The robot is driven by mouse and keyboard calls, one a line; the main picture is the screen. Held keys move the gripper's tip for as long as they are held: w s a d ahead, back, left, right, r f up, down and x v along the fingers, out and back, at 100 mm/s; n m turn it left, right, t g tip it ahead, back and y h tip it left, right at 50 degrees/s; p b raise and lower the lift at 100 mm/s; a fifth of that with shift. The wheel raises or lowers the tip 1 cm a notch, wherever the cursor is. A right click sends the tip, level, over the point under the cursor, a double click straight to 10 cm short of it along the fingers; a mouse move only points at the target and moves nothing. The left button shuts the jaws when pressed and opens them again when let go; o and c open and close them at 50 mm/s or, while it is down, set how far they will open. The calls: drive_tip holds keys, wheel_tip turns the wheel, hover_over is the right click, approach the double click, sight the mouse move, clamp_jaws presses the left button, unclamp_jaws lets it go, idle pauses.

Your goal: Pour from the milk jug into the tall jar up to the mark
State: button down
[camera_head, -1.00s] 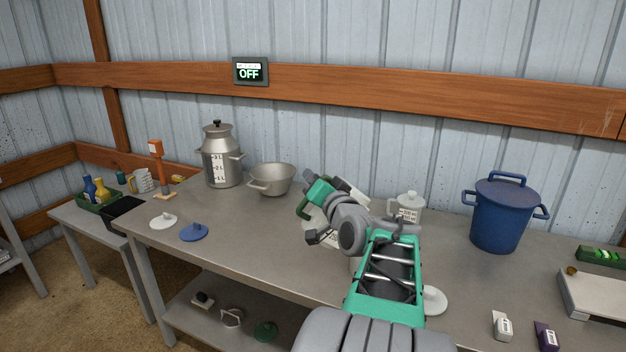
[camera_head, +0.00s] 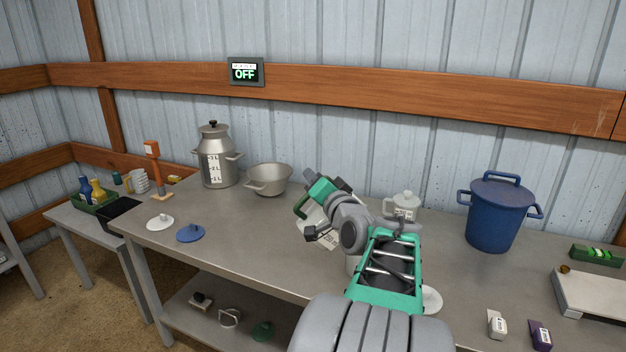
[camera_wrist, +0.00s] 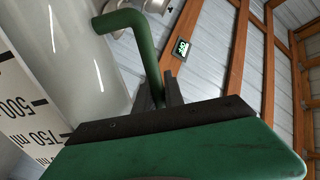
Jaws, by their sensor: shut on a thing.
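My gripper (camera_head: 318,205) is shut on the green handle (camera_wrist: 143,45) of a white jug (camera_head: 310,222). The jug shows large in the wrist view (camera_wrist: 75,50), with a printed scale reading 500 and 750 ml. It looks tilted above the table, and my arm hides much of it. I see no milk stream. A lidded white container with a scale (camera_head: 403,207) stands behind my arm.
On the table (camera_head: 235,225) are a metal churn (camera_head: 217,170), a metal pan (camera_head: 268,180), a blue lidded pot (camera_head: 494,220) and white and blue lids (camera_head: 190,233). A white disc (camera_head: 431,300) lies right of my arm. A wall sign (camera_head: 246,72) reads OFF. The table's left-middle is clear.

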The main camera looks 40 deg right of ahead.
drive_tip(key=shift+s+d+r+m+p, duration=0.1)
drive_tip(key=shift+s+d+m+p, duration=0.1)
drive_tip(key=shift+d+m, duration=0.15)
drive_tip(key=shift+s+d+r+m+p, duration=0.1)
drive_tip(key=shift+d+m+p, duration=0.15)
drive_tip(key=shift+m, duration=0.2)
idle(1.0)
drive_tip(key=shift+s+d+f+m, duration=0.2)
drive_tip(key=shift+d+f+m, duration=0.05)
drive_tip(key=shift+d+m, duration=0.5)
idle(1.7)
